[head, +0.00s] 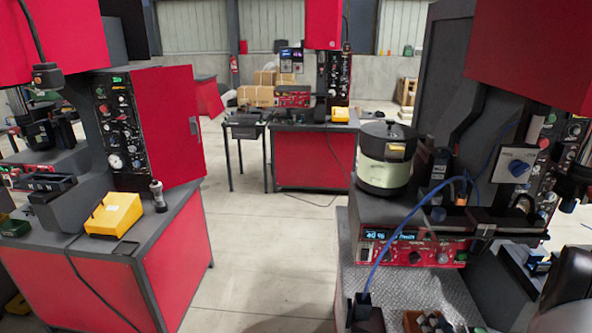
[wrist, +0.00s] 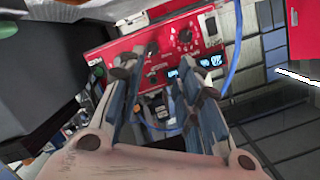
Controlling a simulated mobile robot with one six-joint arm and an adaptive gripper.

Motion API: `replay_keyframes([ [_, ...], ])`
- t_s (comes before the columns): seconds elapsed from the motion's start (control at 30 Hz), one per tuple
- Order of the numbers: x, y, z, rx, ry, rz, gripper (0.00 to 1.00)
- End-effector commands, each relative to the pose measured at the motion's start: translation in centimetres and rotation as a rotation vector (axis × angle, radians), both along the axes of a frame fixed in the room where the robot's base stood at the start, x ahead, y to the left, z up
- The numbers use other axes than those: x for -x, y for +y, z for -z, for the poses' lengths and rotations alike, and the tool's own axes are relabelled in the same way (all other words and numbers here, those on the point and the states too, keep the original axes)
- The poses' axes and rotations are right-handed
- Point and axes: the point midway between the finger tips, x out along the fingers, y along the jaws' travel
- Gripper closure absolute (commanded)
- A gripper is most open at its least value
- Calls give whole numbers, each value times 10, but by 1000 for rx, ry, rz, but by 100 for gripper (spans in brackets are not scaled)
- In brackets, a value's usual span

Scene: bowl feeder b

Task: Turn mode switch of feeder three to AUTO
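The nearest feeder station is at the right in the head view, with a red control panel (head: 410,246) on its front. The panel has a lit blue display, a black knob (head: 415,258) and a rocker switch at its left end. The panel also shows, turned over, in the wrist view (wrist: 165,48), with a dark knob (wrist: 185,36). A pale plate with a blue knob (head: 519,168) hangs at the upper right. Labels are too small to read, so I cannot tell which control is the mode switch. My gripper (wrist: 158,82) is open and empty, its fingers pointing toward the panel.
A bowl feeder (head: 384,172) stands above the panel. A blue cable (head: 385,245) hangs past its left side and crosses the wrist view. Bins of small parts (head: 428,321) lie below. Other red stations stand left and behind, with clear floor between.

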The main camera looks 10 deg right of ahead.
Motion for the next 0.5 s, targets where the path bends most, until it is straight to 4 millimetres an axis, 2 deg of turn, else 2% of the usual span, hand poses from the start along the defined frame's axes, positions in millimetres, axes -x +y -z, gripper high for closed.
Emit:
replay_keyframes([
  [0.17,-25,8,-23,125,137,-47,68],
  [0.3,-43,21,-51,247,283,-79,68],
  [0.4,-48,35,-78,331,396,-95,68],
  [0.5,-44,54,-106,395,496,-105,68],
])
